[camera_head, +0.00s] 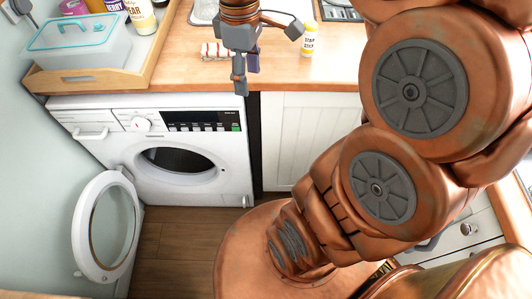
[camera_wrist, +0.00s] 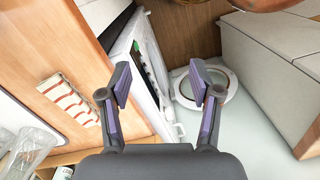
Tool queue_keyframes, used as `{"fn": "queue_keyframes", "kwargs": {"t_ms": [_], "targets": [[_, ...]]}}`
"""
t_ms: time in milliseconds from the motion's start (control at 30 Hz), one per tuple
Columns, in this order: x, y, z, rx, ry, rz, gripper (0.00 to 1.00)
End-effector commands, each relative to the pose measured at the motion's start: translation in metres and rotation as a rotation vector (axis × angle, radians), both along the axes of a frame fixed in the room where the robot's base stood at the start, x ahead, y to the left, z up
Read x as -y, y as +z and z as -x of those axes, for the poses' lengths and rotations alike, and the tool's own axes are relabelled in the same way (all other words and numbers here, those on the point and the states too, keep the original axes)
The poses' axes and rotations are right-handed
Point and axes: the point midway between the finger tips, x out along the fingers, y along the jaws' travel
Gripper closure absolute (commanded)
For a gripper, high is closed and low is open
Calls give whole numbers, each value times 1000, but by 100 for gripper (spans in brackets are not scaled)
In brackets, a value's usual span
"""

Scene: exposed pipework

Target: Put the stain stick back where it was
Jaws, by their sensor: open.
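My gripper (camera_head: 268,58) is to the left of the stick in the picture, by the worktop's front edge. Its fingers are spread with nothing between them. The wrist view also shows the gripper (camera_wrist: 160,84) open and empty, with purple pads. The stain stick does not show in the wrist view.
A striped cloth (camera_head: 216,51) lies left of the gripper. A wooden tray (camera_head: 150,62) holds a teal-lidded box (camera_head: 80,38) and bottles. Below, the washing machine (camera_head: 160,180) has its round door (camera_head: 106,225) open. Glasses (camera_wrist: 28,150) stand at the wrist view's lower left.

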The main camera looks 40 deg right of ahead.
Motion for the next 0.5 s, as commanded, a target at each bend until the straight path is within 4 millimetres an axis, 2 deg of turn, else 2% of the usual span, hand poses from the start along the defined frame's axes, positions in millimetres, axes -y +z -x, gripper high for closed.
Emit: {"fn": "queue_keyframes", "kwargs": {"t_ms": [33, 200, 400, 500], "targets": [[-12, -8, 16, -11, -47, 7, 37], [-42, -37, 68, -45, -249, 32, 37], [-61, -69, 122, -75, -482, 63, 37], [-65, -80, 138, -82, -564, 73, 37]]}}
